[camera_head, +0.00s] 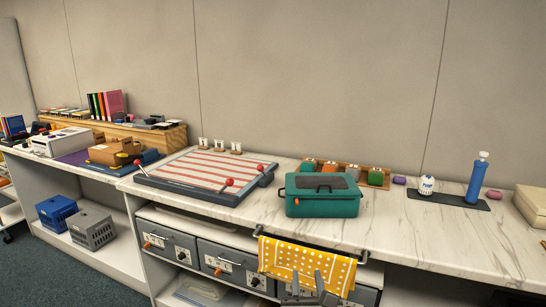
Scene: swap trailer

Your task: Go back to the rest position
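My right gripper (308,279) shows at the bottom centre of the head view. Its two grey fingers point up and stand apart, with nothing seen between them but the cloth behind. It is in front of the lower part of a yellow cloth with white dots (304,262), which hangs from a dark rail on the counter's front. I cannot tell whether the gripper touches the cloth. My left gripper is not in view.
A marble-topped counter (430,238) runs across the view. On it stand a teal box (322,205), a red-striped board with levers (205,170), a blue bottle (477,180) and a white cup (426,186). Grey drawers (232,264) sit below. The counter's front right is clear.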

